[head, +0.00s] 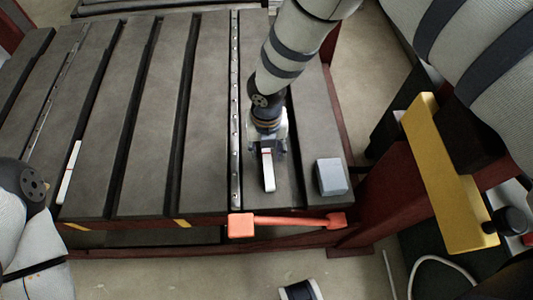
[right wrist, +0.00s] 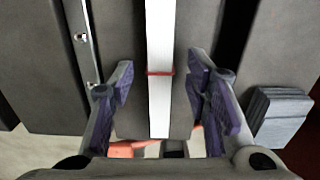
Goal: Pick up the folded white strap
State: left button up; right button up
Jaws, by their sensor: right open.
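A long narrow white strap (right wrist: 159,108) with a thin red band around it lies lengthwise on the grey slatted table (head: 165,120). In the head view its near end (head: 269,180) shows just below my right gripper (head: 268,148). The right gripper points down over the strap. In the right wrist view its two purple-padded fingers (right wrist: 160,62) stand apart, one on each side of the strap, with clear gaps to it. The strap's far part runs out of the wrist view. My left arm shows at the lower left, but its gripper is not in view.
A grey block (head: 331,176) sits right of the gripper, also in the wrist view (right wrist: 278,115). Another white strip (head: 70,172) lies on the table's left. An orange-red handle (head: 287,222) runs along the front edge. A yellow bar (head: 447,175) stands at right.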

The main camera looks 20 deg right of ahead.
jog(key=shift+f, duration=0.45)
grip_shut()
jog(key=shift+r, duration=0.15)
